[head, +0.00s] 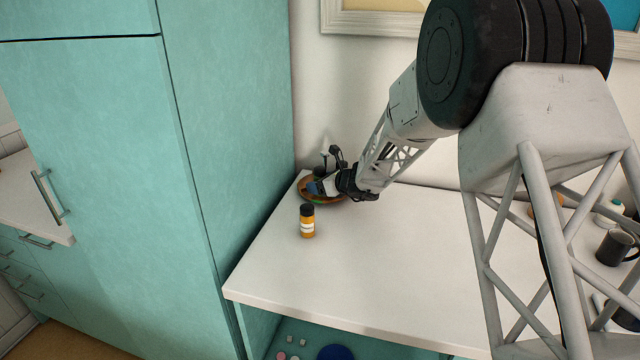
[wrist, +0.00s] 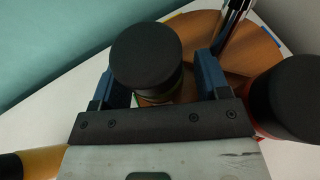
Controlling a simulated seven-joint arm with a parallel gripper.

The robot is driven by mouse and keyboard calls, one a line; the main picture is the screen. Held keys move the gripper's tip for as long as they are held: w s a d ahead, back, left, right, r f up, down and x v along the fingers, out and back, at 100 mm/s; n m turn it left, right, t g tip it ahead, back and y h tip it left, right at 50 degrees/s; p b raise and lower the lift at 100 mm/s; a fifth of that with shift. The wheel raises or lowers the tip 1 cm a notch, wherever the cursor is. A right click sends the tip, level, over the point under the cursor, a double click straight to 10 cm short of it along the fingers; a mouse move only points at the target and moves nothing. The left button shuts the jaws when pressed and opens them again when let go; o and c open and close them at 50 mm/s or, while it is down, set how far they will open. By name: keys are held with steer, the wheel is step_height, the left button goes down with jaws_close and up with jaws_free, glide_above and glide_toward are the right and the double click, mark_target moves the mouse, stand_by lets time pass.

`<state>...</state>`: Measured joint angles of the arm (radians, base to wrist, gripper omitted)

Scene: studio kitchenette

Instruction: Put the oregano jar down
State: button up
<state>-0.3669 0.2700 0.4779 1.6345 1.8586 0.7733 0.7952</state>
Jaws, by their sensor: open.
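A jar with a black lid (wrist: 147,55) stands between my fingers in the wrist view; I take it for the oregano jar, though its label is hidden. Its lower part is mostly hidden by the lid and my gripper. It appears upright over the round wooden tray (wrist: 262,62). My gripper (wrist: 160,78) is open, with one blue finger on each side of the jar. In the head view, my gripper (head: 326,184) is low over the tray (head: 312,200) in the counter's back left corner, and it hides much of what stands there.
An orange jar with a black lid (head: 307,222) stands on the counter in front of the tray. A red jar with a black lid (wrist: 300,95) is close on the right in the wrist view. A tall teal cabinet (head: 235,110) borders the counter's left. Middle counter (head: 400,260) is clear.

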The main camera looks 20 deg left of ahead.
steer(key=shift+r, duration=0.2)
steer(key=v, duration=1.2)
steer(key=shift+d, duration=0.1)
stand_by(0.8)
steer(key=s+d+r+n+g+h, duration=0.1)
steer(key=s+d+r+n+h, duration=0.1)
steer(key=s+d+r+n, duration=0.6)
steer(key=s+d+r+n+g+h, duration=0.25)
steer(key=s+d, duration=0.35)
steer(key=s, duration=0.6)
steer(key=s+d+n+h, duration=0.4)
steer(key=s+d+n, duration=0.2)
steer(key=s+d, duration=0.4)
steer(key=s+d+n+h, duration=0.4)
steer(key=s+d, duration=0.6)
steer(key=s, duration=0.9)
steer(key=shift+d+r+n+t, duration=0.35)
steer(key=shift+n+t, duration=0.1)
steer(key=shift+n, duration=0.4)
